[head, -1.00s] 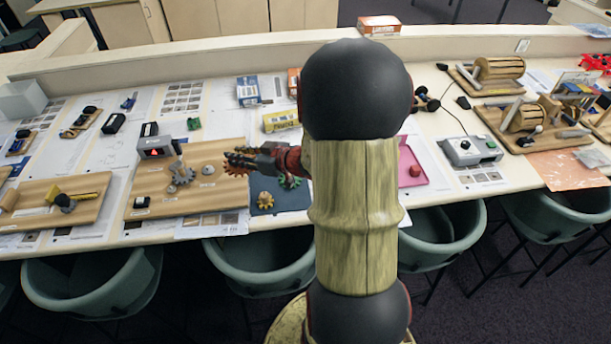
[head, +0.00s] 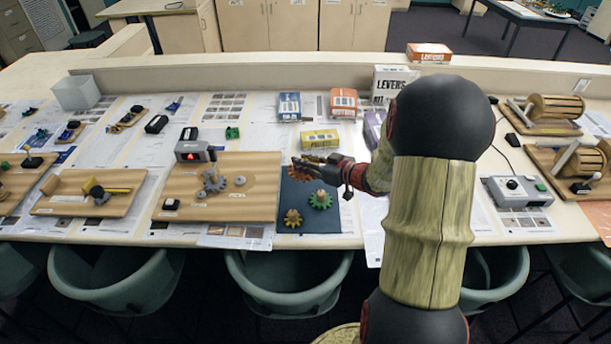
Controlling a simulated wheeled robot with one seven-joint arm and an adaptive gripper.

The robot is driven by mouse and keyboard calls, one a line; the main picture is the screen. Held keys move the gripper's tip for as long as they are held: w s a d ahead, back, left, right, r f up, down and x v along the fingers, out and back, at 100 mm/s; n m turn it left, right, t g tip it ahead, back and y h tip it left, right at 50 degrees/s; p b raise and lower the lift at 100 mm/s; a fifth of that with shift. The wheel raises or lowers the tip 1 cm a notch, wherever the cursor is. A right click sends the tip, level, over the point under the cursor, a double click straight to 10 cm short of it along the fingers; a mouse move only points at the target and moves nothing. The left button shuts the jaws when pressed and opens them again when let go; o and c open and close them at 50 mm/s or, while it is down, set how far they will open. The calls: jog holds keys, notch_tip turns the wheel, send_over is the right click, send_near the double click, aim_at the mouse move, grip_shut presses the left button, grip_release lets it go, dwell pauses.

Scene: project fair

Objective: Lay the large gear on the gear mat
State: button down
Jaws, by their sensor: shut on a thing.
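The large gear is orange-red (head: 300,174) and is held at the tip of my gripper (head: 312,164), which is shut on it. The gear is over the far left part of the dark blue gear mat (head: 334,226). I cannot tell whether it touches the mat or hangs a little above it. A green gear (head: 320,200) and a smaller tan-yellow gear (head: 293,218) lie on the mat, nearer the front edge. My gripper reaches in from the right and hides the mat's far right part.
Left of the mat is a wooden board (head: 255,205) with grey gears (head: 214,183) and a grey box with a red light (head: 195,151). A yellow box (head: 320,139) stands behind the mat. Blue (head: 289,106) and orange (head: 343,102) boxes stand farther back.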

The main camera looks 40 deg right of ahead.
jog(key=w+d+f, duration=0.1)
jog(key=f, duration=0.1)
jog(key=w+d+f+b, duration=0.1)
jog(key=w+f, duration=0.1)
jog(key=w+d+f+b, duration=0.1)
jog(key=w+f, duration=0.1)
jog(key=shift+w+d+f, duration=0.2)
jog(key=shift+w+d, duration=0.05)
jog(key=shift+w+d+f+b, duration=0.1)
jog(key=shift+f+b, duration=0.5)
jog(key=shift+f, duration=0.3)
jog(key=shift+w+d+f+b, duration=0.1)
jog(key=shift+f+b, duration=0.5)
jog(key=shift+f, duration=0.25)
jog(key=shift+f, duration=0.15)
jog(key=c, duration=1.6)
grip_release()
